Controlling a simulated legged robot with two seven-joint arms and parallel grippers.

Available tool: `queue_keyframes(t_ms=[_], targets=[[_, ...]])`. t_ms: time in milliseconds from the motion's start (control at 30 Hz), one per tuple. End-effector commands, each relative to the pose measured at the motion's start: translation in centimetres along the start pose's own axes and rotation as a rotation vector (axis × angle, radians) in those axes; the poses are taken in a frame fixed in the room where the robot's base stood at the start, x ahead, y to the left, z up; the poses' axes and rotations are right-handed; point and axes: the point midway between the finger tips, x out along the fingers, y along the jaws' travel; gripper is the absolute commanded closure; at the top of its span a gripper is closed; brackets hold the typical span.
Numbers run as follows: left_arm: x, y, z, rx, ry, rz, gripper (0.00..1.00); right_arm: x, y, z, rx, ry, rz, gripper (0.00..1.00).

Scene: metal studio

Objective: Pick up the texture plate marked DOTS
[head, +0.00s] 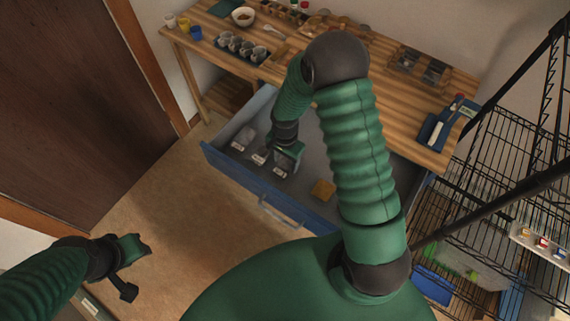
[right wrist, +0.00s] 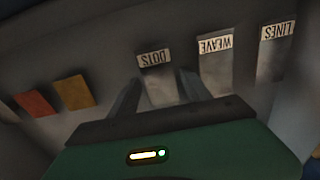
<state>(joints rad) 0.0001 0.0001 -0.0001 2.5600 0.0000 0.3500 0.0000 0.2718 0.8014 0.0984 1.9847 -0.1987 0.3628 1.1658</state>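The DOTS texture plate (right wrist: 160,90) is a grey plate with a white label, upside down in the right wrist view. In the head view, its label (head: 280,172) shows in the open blue drawer (head: 240,181). My right gripper (right wrist: 158,80) reaches down into the drawer with its fingers apart, one on each side of the DOTS plate; I see no clear contact. It also shows in the head view (head: 283,156). The WEAVE plate (right wrist: 215,66) and LINES plate (right wrist: 273,62) lie beside it. My left gripper (head: 136,269) is open and empty above the floor.
A yellow plate (right wrist: 74,93) and an orange plate (right wrist: 34,104) lie on the other side of DOTS. The wooden bench (head: 390,95) above the drawer holds cups and trays. A black wire rack (head: 510,150) stands at right.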

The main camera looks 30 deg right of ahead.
Motion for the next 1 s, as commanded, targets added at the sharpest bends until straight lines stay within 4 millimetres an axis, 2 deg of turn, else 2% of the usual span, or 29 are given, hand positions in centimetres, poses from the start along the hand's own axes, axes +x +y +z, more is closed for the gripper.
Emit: queue_keyframes(t_ms=[33,300,400,567,667,1000], targets=[[0.0,0.0,0.0,0.000,0.000,0.000,0.64,0.0,0.0,0.0,0.000,0.000,0.000,0.51],[0.0,0.0,0.0,0.000,0.000,0.000,0.64,0.0,0.0,0.0,0.000,-0.001,0.001,0.87],[0.0,0.0,0.0,0.000,0.000,0.000,0.64,0.1,0.0,0.0,0.000,-0.001,0.002,0.97],[0.0,0.0,0.0,0.000,0.000,0.000,0.64,0.1,0.0,0.0,0.000,-0.001,0.003,0.97],[-0.1,0.0,0.0,0.000,0.000,0.000,0.64,-0.6,0.0,0.0,-0.001,0.000,0.001,0.97],[-0.7,0.0,-0.2,0.000,0.000,0.000,0.64,-8.3,-0.1,0.0,0.000,0.002,-0.002,0.97]])
